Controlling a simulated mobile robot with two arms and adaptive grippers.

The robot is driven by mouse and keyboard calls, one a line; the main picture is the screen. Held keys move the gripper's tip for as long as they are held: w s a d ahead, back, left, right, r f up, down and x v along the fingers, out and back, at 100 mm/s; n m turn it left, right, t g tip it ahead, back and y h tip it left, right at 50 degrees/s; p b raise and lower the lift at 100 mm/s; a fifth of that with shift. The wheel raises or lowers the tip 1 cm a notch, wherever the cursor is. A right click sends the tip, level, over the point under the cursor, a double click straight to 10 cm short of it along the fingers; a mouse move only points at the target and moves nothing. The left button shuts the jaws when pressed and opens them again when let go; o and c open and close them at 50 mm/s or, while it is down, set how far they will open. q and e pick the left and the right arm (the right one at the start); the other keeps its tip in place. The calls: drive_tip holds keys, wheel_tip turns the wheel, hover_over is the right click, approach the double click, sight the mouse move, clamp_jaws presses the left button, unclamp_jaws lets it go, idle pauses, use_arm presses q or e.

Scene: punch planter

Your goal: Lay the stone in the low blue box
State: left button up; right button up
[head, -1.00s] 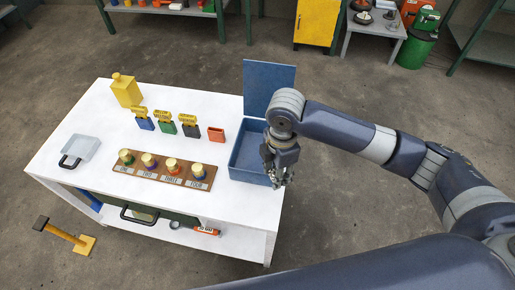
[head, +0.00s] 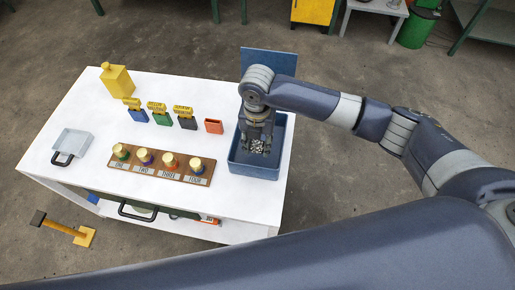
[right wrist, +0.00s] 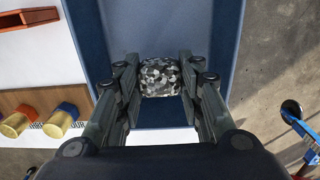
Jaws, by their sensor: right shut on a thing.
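The low blue box (head: 253,170) stands open at the right end of the white table, its blue lid (head: 268,61) raised at the back. It also shows in the right wrist view (right wrist: 226,40). The stone, a grey and black speckled block (right wrist: 160,78), sits between the fingers of my right gripper (right wrist: 160,92). In the head view my right gripper (head: 258,148) points down inside the box's outline, shut on the stone. I cannot tell whether the stone touches the box floor. My left gripper is out of view.
A wooden board (head: 160,177) with several coloured, gold-topped pieces lies left of the box. A small orange holder (head: 213,126), several tagged holders, a yellow bottle (head: 117,80) and a grey tray (head: 73,143) also stand on the white table (head: 60,115).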

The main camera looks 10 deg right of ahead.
sight(258, 151)
drive_tip(key=shift+f, duration=2.05)
drive_tip(key=o, duration=1.2)
drive_tip(key=shift+f, duration=0.1)
wheel_tip(258, 151, up, 12)
drive_tip(key=shift+r, duration=0.15)
